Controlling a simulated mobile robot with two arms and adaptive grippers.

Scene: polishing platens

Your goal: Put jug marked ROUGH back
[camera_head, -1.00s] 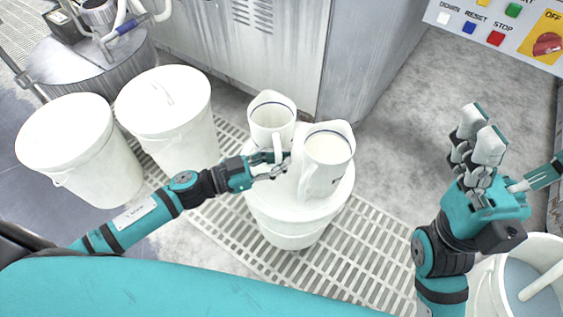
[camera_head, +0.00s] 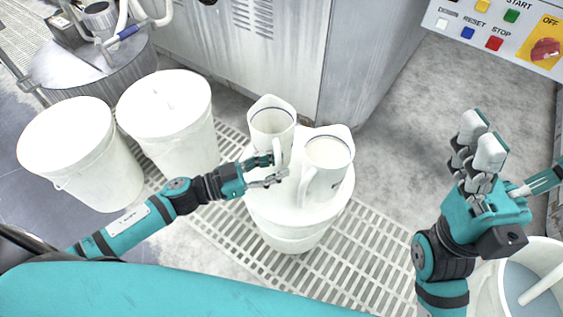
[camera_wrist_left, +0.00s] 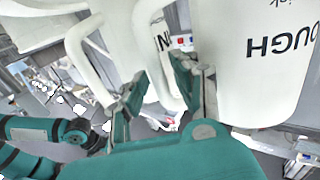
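The jug marked ROUGH (camera_wrist_left: 258,65) is large at the right of the left wrist view, its lettering upside down there. It appears to be the white jug at right (camera_head: 327,165) on a white round drum (camera_head: 287,225), handle toward my left gripper. A second white jug (camera_head: 271,122) stands beside it; part of its lettering shows in the wrist view (camera_wrist_left: 115,35). My left gripper (camera_head: 275,172) is open beside the jugs' handles. In the wrist view a handle shows between its fingers (camera_wrist_left: 160,92), but contact is unclear. My right gripper (camera_head: 480,140) is open and empty at right.
Two white lidded buckets (camera_head: 80,150) (camera_head: 168,115) stand at left. A grey metal cabinet (camera_head: 270,50) is behind the drum, and a control panel (camera_head: 497,30) at top right. An open bucket of liquid (camera_head: 520,280) is at bottom right. Floor grating (camera_head: 360,240) surrounds the drum.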

